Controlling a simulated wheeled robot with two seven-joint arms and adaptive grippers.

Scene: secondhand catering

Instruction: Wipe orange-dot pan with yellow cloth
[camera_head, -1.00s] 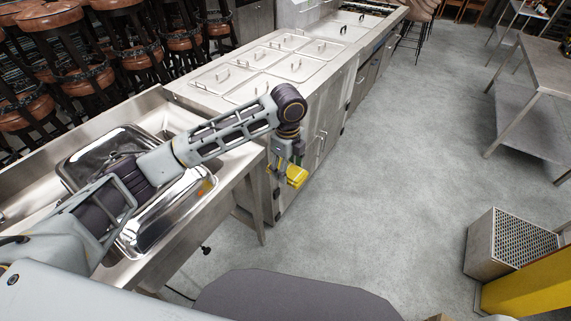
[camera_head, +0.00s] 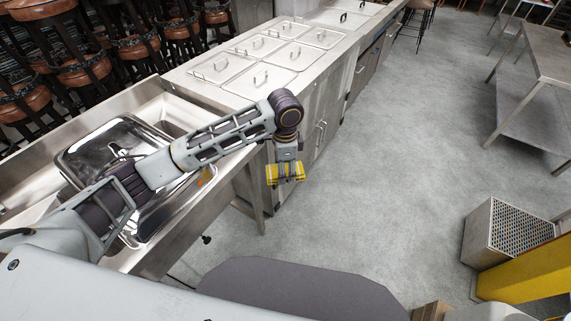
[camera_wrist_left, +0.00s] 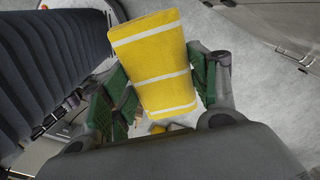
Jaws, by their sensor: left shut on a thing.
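The yellow cloth (camera_head: 287,173) is a folded bundle with white stripes. My left gripper (camera_head: 286,170) is shut on it and holds it in the air over the floor, to the right of the sink unit. In the left wrist view the cloth (camera_wrist_left: 155,62) stands between the green finger pads of the gripper (camera_wrist_left: 155,95). A shiny steel pan (camera_head: 113,137) lies on the sink unit, partly hidden behind my left arm. An orange dot (camera_head: 200,183) shows near its right end. My right gripper is not in view.
The steel sink unit (camera_head: 238,172) has a raised front edge. Beyond it stands a counter (camera_head: 215,94) with several lidded steel inserts. Bar stools (camera_head: 85,70) crowd the back left. A grated metal box (camera_head: 505,240) and a work table (camera_head: 540,62) stand right. The middle floor is clear.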

